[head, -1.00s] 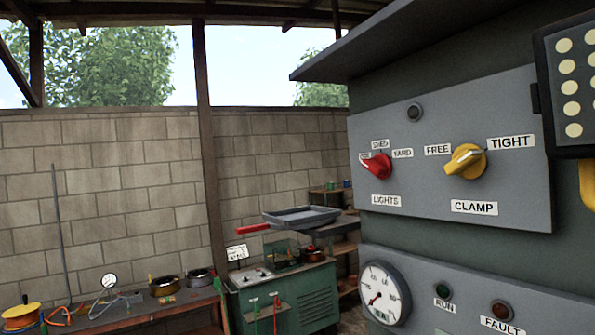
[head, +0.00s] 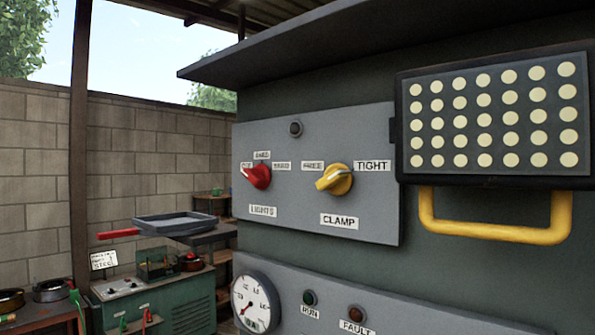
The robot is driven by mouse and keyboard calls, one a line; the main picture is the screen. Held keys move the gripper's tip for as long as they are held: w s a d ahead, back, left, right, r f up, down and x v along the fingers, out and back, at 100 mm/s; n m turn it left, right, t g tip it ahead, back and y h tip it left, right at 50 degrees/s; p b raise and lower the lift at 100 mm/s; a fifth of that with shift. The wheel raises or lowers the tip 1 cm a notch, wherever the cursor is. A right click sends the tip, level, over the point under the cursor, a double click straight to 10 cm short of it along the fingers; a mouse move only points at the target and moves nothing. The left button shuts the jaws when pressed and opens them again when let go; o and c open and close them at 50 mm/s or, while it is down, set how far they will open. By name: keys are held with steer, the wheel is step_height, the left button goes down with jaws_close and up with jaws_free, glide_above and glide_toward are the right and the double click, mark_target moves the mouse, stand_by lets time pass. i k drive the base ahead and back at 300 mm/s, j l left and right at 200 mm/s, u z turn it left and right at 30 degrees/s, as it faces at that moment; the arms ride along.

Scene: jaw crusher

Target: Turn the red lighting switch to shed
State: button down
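The red lighting switch (head: 258,176) is a knob on the grey upper panel (head: 285,215), left of the picture's middle. A LIGHTS label (head: 263,211) is below it. Small labels arc above it: the left one seems to read OFF, the top one SHED (head: 262,155), the right one YARD (head: 281,166). The knob's pale pointer mark seems to face upper left, towards the left label, though it is small. My gripper is not in view, and nothing touches the switch.
A yellow CLAMP knob (head: 335,179) is right of the switch. A dark box with pale dots (head: 492,117) and a yellow handle (head: 495,232) juts out at right. A gauge (head: 255,302) is below. A metal roof edge (head: 300,40) overhangs the panel. A green bench cabinet (head: 155,305) stands left.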

mark_target(259, 176)
steer(key=i+u, duration=0.2)
steer(key=i, duration=1.25)
